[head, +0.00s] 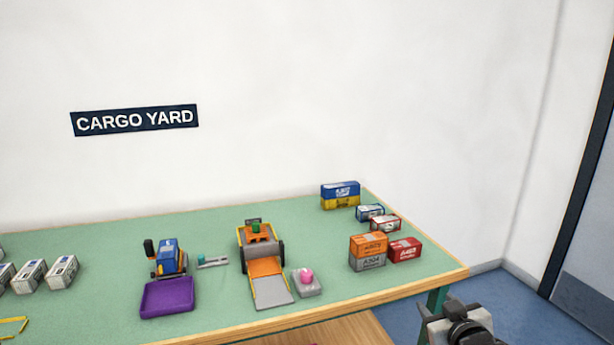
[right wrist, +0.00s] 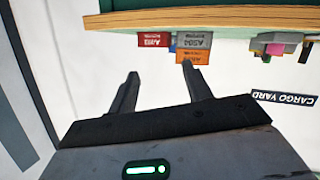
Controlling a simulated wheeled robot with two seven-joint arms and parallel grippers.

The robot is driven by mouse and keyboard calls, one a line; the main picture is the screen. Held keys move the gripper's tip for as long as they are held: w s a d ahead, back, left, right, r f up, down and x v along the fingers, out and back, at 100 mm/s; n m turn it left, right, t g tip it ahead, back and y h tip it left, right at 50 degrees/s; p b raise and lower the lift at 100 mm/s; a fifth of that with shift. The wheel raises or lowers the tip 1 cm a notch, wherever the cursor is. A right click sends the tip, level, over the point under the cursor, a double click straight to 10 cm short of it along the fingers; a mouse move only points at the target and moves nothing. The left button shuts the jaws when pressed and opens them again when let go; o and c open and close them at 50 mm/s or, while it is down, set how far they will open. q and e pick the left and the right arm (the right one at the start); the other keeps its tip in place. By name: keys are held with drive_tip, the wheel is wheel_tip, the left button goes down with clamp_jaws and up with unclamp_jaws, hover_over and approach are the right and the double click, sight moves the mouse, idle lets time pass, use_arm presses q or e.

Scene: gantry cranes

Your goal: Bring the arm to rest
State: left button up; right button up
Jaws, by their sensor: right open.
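My right gripper (right wrist: 160,70) shows in the right wrist view with its two fingers spread apart and nothing between them. In the head view, part of my right gripper and wrist (head: 458,326) shows at the bottom right, off the right front corner of the table (head: 400,290). It is apart from the table and the containers. The wrist picture is upside down, with the table edge (right wrist: 200,17) across the top. My left gripper is not in view.
Orange-over-grey containers (head: 368,252) and a red one (head: 404,249) stand near the right edge. A blue-and-yellow stack (head: 340,195) stands behind. A toy vehicle with a ramp (head: 262,255), a purple tray (head: 168,298) and white containers (head: 62,272) are further left. Floor is clear at right.

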drive_tip(key=s+a+f+g+y, duration=0.1)
drive_tip(key=s+a+f, duration=0.2)
drive_tip(key=s, duration=0.6)
drive_tip(key=s+a+f+g+y, duration=0.1)
drive_tip(key=s+a+f, duration=0.2)
drive_tip(key=s+a, duration=0.3)
drive_tip(key=s+a+f+g+y, duration=0.1)
drive_tip(key=s+a+f, duration=0.3)
drive_tip(key=s, duration=1)
drive_tip(key=shift+a+m+g, duration=0.15)
drive_tip(key=shift+m+g, duration=0.25)
drive_tip(key=shift+g, duration=0.1)
